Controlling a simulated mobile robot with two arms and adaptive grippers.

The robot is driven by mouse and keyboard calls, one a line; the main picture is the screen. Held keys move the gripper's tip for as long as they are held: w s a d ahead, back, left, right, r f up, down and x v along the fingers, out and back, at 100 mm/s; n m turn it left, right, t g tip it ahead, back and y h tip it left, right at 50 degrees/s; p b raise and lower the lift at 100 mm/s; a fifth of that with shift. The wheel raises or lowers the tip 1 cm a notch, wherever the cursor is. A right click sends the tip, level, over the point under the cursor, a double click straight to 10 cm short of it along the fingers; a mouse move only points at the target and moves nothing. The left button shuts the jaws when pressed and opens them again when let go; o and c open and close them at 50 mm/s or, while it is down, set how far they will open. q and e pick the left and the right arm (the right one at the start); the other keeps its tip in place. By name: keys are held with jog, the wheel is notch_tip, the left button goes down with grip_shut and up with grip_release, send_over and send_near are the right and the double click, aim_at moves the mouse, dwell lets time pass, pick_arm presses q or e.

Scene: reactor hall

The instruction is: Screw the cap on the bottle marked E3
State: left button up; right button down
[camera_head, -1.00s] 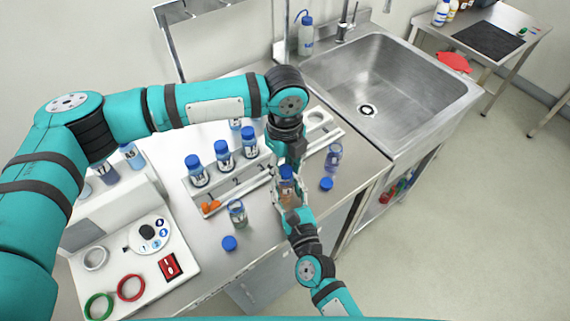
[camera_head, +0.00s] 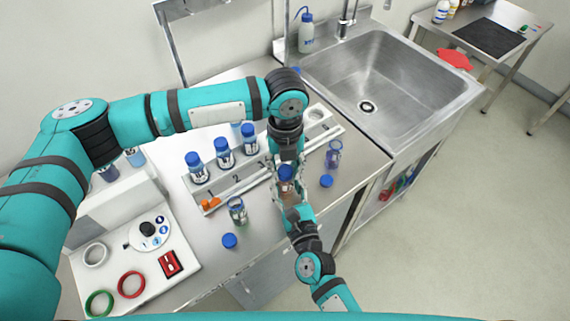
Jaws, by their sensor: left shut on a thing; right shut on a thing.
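My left gripper (camera_head: 287,160) points down from above and is shut on a blue cap (camera_head: 285,172). The cap sits at the mouth of a small bottle with brownish contents (camera_head: 286,188). My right gripper (camera_head: 287,197) comes from the front and is shut on that bottle, near the counter's front edge. The bottle looks upright. Its marking is too small and too covered to read. I cannot tell whether the cap is threaded on or only resting there.
A white rack (camera_head: 250,178) holds several blue-capped bottles. Open bottles stand at the left (camera_head: 237,210) and right (camera_head: 333,155), with loose blue caps (camera_head: 229,240) and (camera_head: 326,181) near them. A sink (camera_head: 375,85) lies behind right; a device panel (camera_head: 140,250) is at left.

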pick_arm(q)
jog(key=m, duration=1.3)
jog(key=o, duration=0.7)
jog(key=shift+r, duration=2.25)
jog(key=shift+c, duration=0.4)
